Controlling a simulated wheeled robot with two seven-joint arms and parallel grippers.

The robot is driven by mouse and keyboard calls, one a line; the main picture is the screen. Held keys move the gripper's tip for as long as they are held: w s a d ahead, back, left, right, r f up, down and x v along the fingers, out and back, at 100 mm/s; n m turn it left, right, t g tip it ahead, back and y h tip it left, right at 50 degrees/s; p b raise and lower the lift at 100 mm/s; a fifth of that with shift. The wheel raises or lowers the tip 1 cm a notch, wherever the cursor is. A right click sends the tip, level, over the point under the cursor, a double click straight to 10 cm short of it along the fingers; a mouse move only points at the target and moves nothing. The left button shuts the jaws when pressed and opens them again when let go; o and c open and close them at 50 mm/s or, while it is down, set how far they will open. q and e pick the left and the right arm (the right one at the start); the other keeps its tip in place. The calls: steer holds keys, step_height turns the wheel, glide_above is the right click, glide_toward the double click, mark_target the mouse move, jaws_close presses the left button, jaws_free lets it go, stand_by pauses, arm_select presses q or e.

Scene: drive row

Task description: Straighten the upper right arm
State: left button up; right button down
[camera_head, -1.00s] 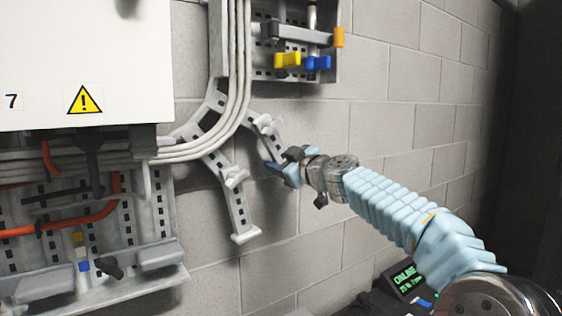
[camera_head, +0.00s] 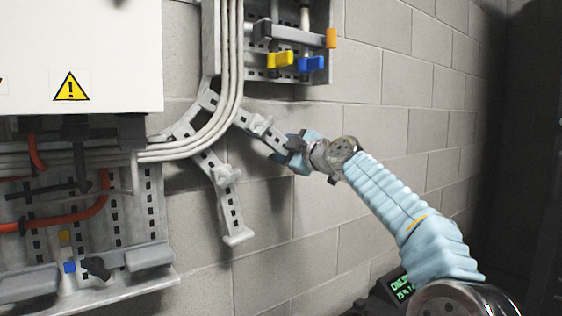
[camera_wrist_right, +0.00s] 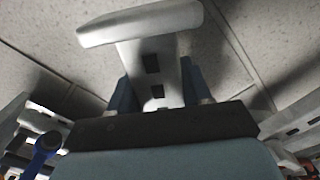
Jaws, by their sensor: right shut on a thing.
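The upper right arm (camera_head: 258,127) is a grey slotted bracket arm that slopes down and right from the cable bend on the wall. In the head view it runs nearly in one line to my right gripper (camera_head: 296,152), which is shut on its outer end. In the right wrist view the arm's slotted strip (camera_wrist_right: 157,75) stands between the two blue fingers of my right gripper (camera_wrist_right: 160,92), with its wide end flange (camera_wrist_right: 140,24) beyond them. In the head view the gripper hides the arm's tip. My left gripper is not in view.
A lower bracket arm (camera_head: 231,203) hangs just below. White cables (camera_head: 224,88) curve past the joint. A panel with yellow (camera_head: 280,60) and blue (camera_head: 311,65) handles is above. A white cabinet (camera_head: 80,50) is at left. The block wall at right is clear.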

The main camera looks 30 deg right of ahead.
steer(key=shift+d+r+n, duration=0.35)
steer(key=shift+r+n, duration=0.25)
steer(key=shift+n, duration=0.2)
steer(key=shift+r, duration=0.1)
steer(key=c, duration=0.6)
jaws_free()
steer(key=shift+s, duration=0.1)
steer(key=shift+s+d+b, duration=0.1)
steer(key=shift+s+b, duration=0.25)
steer(key=shift+b, duration=0.15)
steer(key=s+b, duration=0.1)
steer(key=s, duration=0.3)
steer(key=s+b, duration=0.2)
steer(key=s, duration=0.2)
steer(key=s+d+b, duration=0.1)
steer(key=s+b, duration=0.1)
steer(key=s, duration=0.2)
steer(key=shift+s, duration=0.4)
